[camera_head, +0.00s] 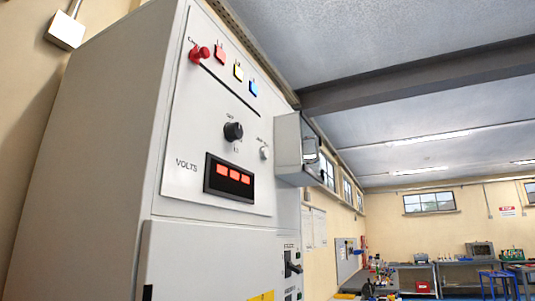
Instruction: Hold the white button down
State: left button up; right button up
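A small round white button (265,153) sits on the control panel (190,140) of a tall grey cabinet (110,150). It is right of a black rotary knob (233,131) and above the red-lit VOLTS display (229,178). Nothing touches the button. I cannot tell from this angle whether it is pressed in. Neither of my grippers is in view.
A red knob (200,53) and red, pale and blue square lamps line the panel's top. A grey box (298,150) juts out to the right of the button. Benches and a blue stool (497,282) stand far right.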

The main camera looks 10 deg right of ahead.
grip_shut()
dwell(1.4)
